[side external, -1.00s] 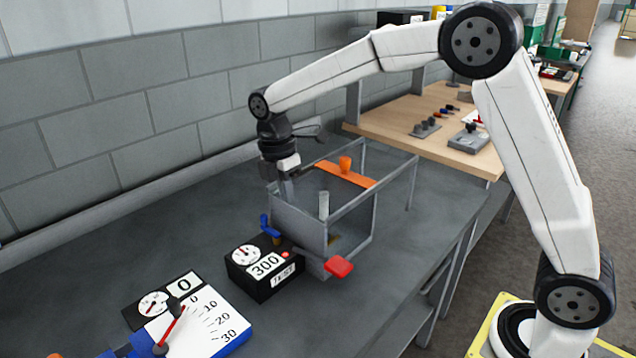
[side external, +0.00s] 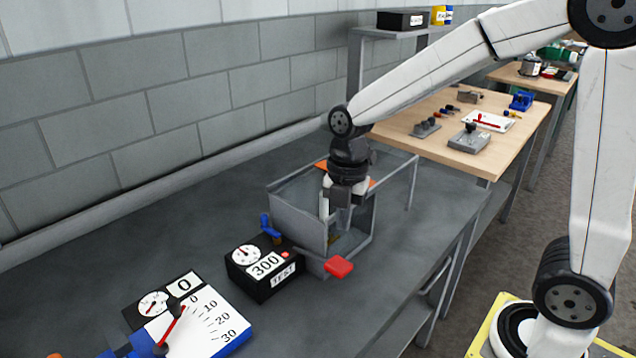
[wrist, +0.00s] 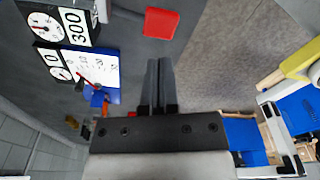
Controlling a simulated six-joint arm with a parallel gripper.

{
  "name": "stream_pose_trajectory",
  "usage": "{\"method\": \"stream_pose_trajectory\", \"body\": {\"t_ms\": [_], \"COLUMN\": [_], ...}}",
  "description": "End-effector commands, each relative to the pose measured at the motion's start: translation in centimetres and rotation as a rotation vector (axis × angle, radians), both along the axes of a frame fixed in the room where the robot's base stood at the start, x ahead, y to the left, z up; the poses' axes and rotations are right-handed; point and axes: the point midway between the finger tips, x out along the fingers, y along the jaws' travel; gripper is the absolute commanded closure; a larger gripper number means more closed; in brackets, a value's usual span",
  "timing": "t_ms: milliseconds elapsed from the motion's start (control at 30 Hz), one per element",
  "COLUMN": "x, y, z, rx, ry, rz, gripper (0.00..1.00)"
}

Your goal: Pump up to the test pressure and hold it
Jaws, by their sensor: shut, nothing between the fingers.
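The black test box (side external: 263,281) carries a white dial and a "300" plate. It stands against the near left corner of an open grey metal frame (side external: 298,207). A red paddle (side external: 339,267) sticks out at the frame's front; it also shows in the wrist view (wrist: 161,23). A blue handle (side external: 267,226) stands behind the test box. A pale upright cylinder (side external: 324,205) stands inside the frame. My gripper (side external: 344,222) points down within the frame, just right of this cylinder; whether they touch is unclear. In the wrist view its fingers (wrist: 161,65) are together and empty.
A second dial box reading "0" (side external: 150,301) and a blue-edged white scale board (side external: 212,318) with a red pointer lie front left. An orange bar (side external: 321,165) crosses the frame's top, partly hidden by my arm. The left bench top (side external: 130,240) is clear.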

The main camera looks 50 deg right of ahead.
Motion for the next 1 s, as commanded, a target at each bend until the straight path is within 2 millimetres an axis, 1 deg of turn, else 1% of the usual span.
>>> {"method": "stream_pose_trajectory", "body": {"t_ms": [367,567,767,1000], "x": [0.0,-0.1,-0.1,-0.2], "y": [0.0,0.1,0.2,0.4], "z": [0.0,-0.6,-2.0,-4.3], "rx": [0.0,0.0,-0.001,-0.001], "ry": [0.0,0.002,0.002,0.003], "rz": [0.0,0.0,-0.001,-0.001], "gripper": [1.0,1.0,1.0,1.0]}}
